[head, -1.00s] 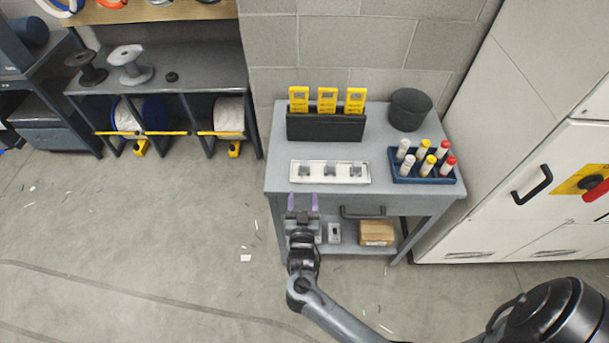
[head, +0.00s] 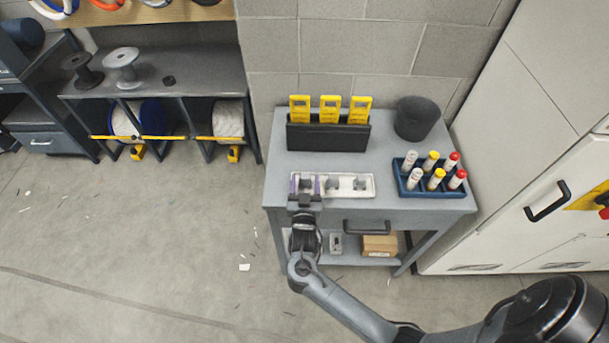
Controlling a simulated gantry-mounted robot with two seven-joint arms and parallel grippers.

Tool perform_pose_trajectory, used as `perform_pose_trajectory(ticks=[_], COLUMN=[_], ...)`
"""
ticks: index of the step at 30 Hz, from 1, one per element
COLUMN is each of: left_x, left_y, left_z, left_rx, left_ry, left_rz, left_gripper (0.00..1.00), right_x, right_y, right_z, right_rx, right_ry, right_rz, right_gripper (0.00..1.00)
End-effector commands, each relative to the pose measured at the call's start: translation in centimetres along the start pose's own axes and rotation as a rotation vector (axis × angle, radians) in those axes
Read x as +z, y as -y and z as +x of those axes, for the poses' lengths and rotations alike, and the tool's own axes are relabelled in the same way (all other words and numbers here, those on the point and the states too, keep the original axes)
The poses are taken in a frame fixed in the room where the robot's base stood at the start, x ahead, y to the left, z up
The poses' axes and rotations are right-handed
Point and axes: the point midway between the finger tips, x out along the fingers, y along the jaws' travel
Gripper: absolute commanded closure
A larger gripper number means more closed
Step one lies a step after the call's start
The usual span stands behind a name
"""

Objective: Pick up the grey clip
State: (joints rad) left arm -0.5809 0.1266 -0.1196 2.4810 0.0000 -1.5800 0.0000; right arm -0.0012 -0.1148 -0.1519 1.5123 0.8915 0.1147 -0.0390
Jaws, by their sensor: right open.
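Three small grey clips sit in a row in a white tray (head: 346,177) on the grey workbench: a left clip (head: 306,184), a middle clip (head: 332,183) and a right clip (head: 360,184). My right gripper (head: 306,186) reaches over the tray's left end. The gripper body hides the tray's front left edge. My left gripper is out of view.
Behind the tray stands a dark holder (head: 328,137) with three yellow items. A dark cup (head: 414,118) stands at the back right, and a blue rack (head: 430,188) of capped tubes at the right. A cardboard box (head: 380,245) lies on the lower shelf.

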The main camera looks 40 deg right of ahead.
Motion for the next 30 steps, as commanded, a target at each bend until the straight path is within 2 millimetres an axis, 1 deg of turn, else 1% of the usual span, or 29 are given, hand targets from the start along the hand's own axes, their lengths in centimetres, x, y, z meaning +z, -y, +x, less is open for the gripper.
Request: perform_pose_trajectory(ticks=[1,8,9,11,18,21,30], left_x=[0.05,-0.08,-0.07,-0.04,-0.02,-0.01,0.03], left_y=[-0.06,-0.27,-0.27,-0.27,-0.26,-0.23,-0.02], left_z=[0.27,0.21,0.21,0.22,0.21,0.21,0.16], left_rx=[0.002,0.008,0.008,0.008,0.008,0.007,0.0], left_ry=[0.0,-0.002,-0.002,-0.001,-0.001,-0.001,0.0], left_rz=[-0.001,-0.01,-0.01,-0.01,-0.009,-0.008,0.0], left_gripper=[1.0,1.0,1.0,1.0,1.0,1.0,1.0], right_x=[0.1,0.01,0.02,0.02,0.02,0.0,-0.19], right_y=[-0.02,-0.05,-0.05,-0.05,-0.05,-0.04,-0.04], right_z=[0.17,0.27,0.27,0.27,0.27,0.27,0.27], right_rx=[0.0,0.001,0.0,0.0,0.0,0.0,0.0], right_ry=[-0.001,0.0,0.0,0.0,0.0,0.0,0.0], right_rz=[0.001,0.001,0.001,0.001,0.001,0.001,0.001], right_gripper=[0.38,0.38,0.4,0.49,0.86,0.99,0.99])
